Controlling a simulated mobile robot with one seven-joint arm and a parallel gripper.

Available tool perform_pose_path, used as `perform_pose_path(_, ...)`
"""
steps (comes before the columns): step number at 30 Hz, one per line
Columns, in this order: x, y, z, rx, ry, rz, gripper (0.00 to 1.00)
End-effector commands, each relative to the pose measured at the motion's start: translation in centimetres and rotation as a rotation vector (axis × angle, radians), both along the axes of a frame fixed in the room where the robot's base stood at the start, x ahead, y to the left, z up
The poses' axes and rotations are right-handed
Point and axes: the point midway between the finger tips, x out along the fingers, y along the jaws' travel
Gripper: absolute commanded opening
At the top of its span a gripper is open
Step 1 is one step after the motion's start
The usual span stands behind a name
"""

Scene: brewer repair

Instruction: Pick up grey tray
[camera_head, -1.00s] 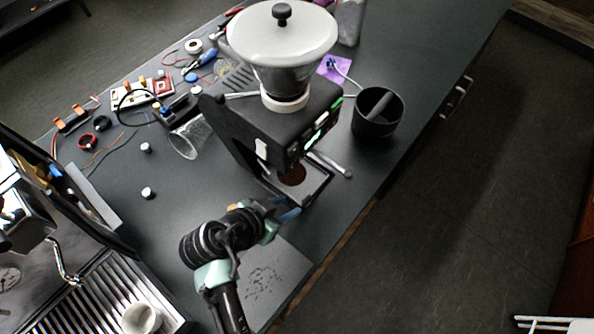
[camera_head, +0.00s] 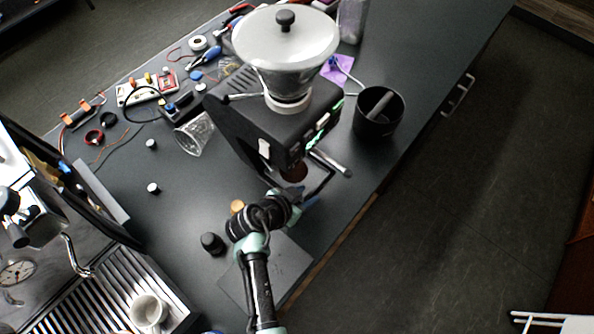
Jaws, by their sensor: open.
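A small grey tray (camera_head: 318,184) sits at the base of the black coffee grinder (camera_head: 278,140), under its spout, with brown grounds showing near it. My gripper (camera_head: 300,197) is at the tray's front edge, reaching in from below in the picture. It is open. My wrist and the fingers hide part of the tray, and I cannot tell whether the fingers touch it.
A flat grey mat (camera_head: 236,286) lies under my arm. A black knob-like piece (camera_head: 212,243) stands left of my wrist. A black bin (camera_head: 378,112) stands right of the grinder. An espresso machine (camera_head: 75,255) with a white cup (camera_head: 148,312) is at left. Tools clutter the back left.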

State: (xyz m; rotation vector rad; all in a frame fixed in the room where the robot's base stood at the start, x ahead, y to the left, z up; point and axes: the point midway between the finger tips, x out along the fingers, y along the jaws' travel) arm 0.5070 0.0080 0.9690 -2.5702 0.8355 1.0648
Motion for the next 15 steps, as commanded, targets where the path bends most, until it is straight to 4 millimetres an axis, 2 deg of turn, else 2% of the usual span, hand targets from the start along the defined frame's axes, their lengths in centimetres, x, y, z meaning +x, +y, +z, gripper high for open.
perform_pose_path(5, 0.01, 0.00, 0.01, 0.001, 0.000, -0.001, 0.39)
perform_pose_path(11, -0.01, 0.02, 0.01, 0.000, 0.000, 0.000, 0.03)
perform_pose_path(12, -0.02, 0.02, 0.01, 0.000, 0.000, 0.000, 0.00)
perform_pose_path(15, -0.02, 0.02, 0.01, 0.000, 0.000, 0.000, 0.00)
